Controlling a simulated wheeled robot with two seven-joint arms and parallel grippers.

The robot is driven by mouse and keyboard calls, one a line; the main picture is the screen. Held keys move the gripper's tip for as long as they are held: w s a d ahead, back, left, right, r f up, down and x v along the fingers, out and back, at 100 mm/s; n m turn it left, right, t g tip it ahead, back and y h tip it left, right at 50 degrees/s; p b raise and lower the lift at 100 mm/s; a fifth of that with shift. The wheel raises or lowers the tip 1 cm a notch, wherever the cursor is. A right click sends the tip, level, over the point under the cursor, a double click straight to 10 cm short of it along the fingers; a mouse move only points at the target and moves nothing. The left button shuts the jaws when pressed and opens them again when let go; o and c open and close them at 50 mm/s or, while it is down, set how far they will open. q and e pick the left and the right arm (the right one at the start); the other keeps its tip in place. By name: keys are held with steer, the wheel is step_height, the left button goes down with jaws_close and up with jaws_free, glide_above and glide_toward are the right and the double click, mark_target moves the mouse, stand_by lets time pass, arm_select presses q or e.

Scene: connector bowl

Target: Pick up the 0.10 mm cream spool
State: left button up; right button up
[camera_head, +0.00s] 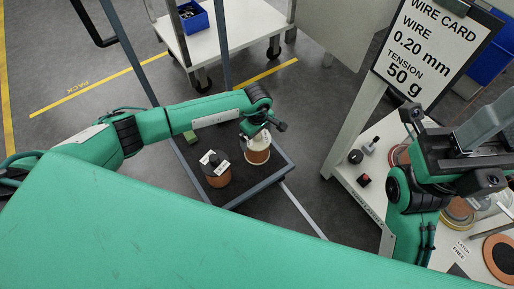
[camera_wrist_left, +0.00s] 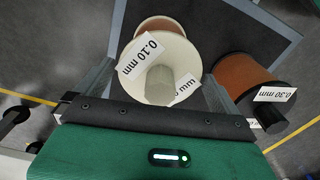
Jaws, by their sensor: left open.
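The cream spool (camera_head: 257,155) with orange-brown wire stands on the dark cart tray (camera_head: 268,187) in the head view. In the left wrist view its pale flange and hub (camera_wrist_left: 160,58) carry a tag reading 0.10 mm; a second tag beside the hub is partly hidden. My left gripper (camera_head: 258,133) is open above this spool. In the wrist view its fingers (camera_wrist_left: 158,78) lie on either side of the spool's near part; contact cannot be told. My right gripper (camera_head: 485,130) is at the right, over the white bench, its jaws unclear.
A black spool (camera_head: 216,178) stands left of the cream one; its tag reads 0.30 mm in the wrist view (camera_wrist_left: 265,80). A wire card (camera_head: 436,48) reads 0.20 mm, 50 g. The white bench (camera_head: 376,190) holds small parts and spools.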

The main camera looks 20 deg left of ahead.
arm_select(q)
step_height(320, 180, down, 2)
steer(key=c, duration=1.7)
steer(key=shift+r, duration=0.15)
steer(key=shift+c, duration=0.5)
